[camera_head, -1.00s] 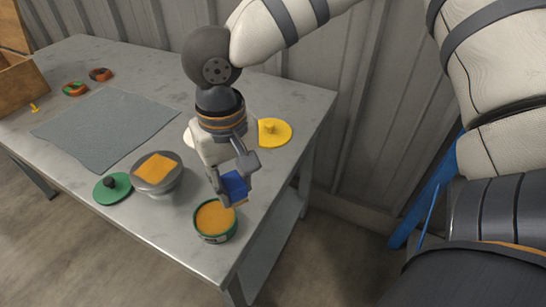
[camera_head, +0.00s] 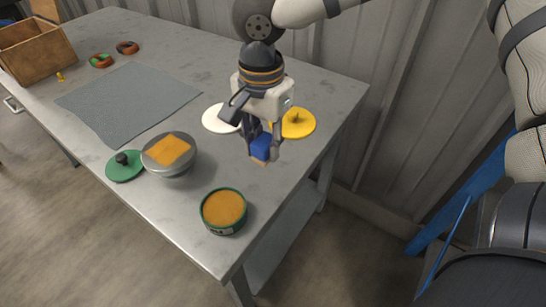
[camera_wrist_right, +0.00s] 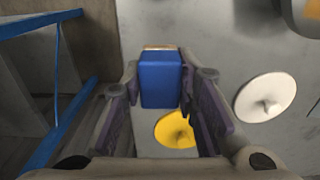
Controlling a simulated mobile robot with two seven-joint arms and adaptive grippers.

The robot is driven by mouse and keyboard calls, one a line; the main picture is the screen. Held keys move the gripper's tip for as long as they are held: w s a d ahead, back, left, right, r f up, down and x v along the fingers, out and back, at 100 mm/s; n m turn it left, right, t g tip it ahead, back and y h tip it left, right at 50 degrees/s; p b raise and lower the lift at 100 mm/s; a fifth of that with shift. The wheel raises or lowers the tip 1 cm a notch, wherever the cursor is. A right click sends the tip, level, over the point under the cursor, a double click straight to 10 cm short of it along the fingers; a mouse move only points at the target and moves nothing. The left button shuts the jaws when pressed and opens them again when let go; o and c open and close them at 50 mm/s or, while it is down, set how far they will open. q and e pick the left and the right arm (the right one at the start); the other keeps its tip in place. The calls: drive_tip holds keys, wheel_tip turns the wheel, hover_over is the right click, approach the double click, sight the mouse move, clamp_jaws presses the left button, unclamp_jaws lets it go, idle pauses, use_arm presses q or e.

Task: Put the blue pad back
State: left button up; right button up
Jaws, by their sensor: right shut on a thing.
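My right gripper (camera_head: 262,138) is shut on the blue pad (camera_head: 262,149), a small blue block with a tan face at its lower end. In the right wrist view the blue pad (camera_wrist_right: 161,79) sits between the two fingers. The gripper holds it over the table's right part, close to the yellow lid (camera_head: 296,123) and the white lid (camera_head: 221,118). I cannot tell whether the pad touches the table. A green-rimmed tin (camera_head: 226,230) with an orange top stands nearer the front edge. My left gripper is not in view.
A grey bowl (camera_head: 171,172) with an orange square (camera_head: 168,150) stands beside a green lid (camera_head: 122,172). A grey mat (camera_head: 128,98) lies further left, with two rings (camera_head: 101,61) and a wooden box (camera_head: 35,50) beyond. The table's right edge is close to the gripper.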

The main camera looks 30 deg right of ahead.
sight(274, 171)
drive_tip(key=shift+w+d+f, duration=0.2)
drive_tip(key=shift+d+f, duration=0.2)
drive_tip(key=shift+f, duration=0.2)
drive_tip(key=shift+w+d+f, duration=0.15)
drive_tip(key=shift+d+f, duration=0.2)
drive_tip(key=shift+f, duration=0.2)
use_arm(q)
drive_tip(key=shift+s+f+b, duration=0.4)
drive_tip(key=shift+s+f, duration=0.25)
use_arm(e)
drive_tip(key=f, duration=0.1)
drive_tip(key=d+f, duration=0.1)
drive_tip(key=f, duration=0.2)
drive_tip(key=shift+w+d+f, duration=0.25)
drive_tip(key=shift+f, duration=0.15)
drive_tip(key=shift+f, duration=0.1)
drive_tip(key=shift+f, duration=0.1)
drive_tip(key=o, duration=1.1)
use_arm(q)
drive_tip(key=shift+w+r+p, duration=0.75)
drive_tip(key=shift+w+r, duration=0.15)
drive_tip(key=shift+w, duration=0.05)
use_arm(e)
wheel_tip(274, 171, up, 12)
drive_tip(key=shift+r, duration=0.2)
